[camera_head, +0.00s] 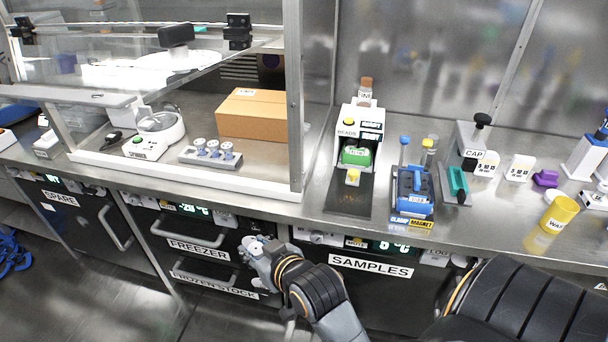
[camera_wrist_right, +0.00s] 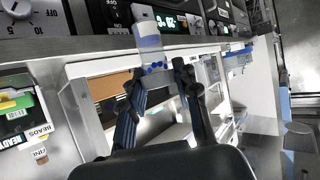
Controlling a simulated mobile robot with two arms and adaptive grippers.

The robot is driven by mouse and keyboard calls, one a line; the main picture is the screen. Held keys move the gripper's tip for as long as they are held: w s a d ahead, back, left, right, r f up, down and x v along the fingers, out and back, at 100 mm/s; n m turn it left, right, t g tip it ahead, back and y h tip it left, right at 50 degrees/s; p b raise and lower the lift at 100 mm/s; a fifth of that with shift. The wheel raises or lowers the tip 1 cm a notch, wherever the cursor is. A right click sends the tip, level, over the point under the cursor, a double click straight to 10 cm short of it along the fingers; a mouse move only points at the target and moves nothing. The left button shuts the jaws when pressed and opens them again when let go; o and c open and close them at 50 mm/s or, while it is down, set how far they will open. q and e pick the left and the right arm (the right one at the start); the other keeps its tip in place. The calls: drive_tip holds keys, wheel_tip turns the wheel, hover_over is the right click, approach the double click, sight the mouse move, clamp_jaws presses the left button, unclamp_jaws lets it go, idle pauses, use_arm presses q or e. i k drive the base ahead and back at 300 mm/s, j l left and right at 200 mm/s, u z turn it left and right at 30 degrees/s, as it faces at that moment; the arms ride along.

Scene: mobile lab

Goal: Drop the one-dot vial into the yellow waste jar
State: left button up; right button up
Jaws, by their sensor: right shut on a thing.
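My right gripper (camera_head: 256,250) is shut on a vial in front of the freezer and samples fronts, below the bench top. In the right wrist view, the right gripper (camera_wrist_right: 160,82) holds the vial (camera_wrist_right: 149,42) by its lower part, between both fingers. The vial has a pale blue-white body and small blue marks near the fingers; I cannot count the dots surely. In the head view the vial is small and its marks cannot be read. The yellow waste jar (camera_head: 558,215) stands on the bench at the far right, apart from the gripper. My left gripper is not in view.
A purple piece (camera_head: 546,178) lies near the jar. The freezer handle (camera_head: 188,238) juts out left of my gripper. A glass-fronted hood holds a cardboard box (camera_head: 256,114).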

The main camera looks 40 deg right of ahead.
sight(548, 224)
drive_tip(key=k+l+z, duration=0.2)
drive_tip(key=k+l, duration=0.15)
drive_tip(key=l, duration=0.3)
drive_tip(key=k+l+z, duration=0.15)
drive_tip(key=l, duration=0.15)
drive_tip(key=k+l+z, duration=0.1)
drive_tip(key=l, duration=0.25)
drive_tip(key=k+l+z, duration=0.1)
drive_tip(key=l, duration=0.3)
drive_tip(key=k, duration=0.05)
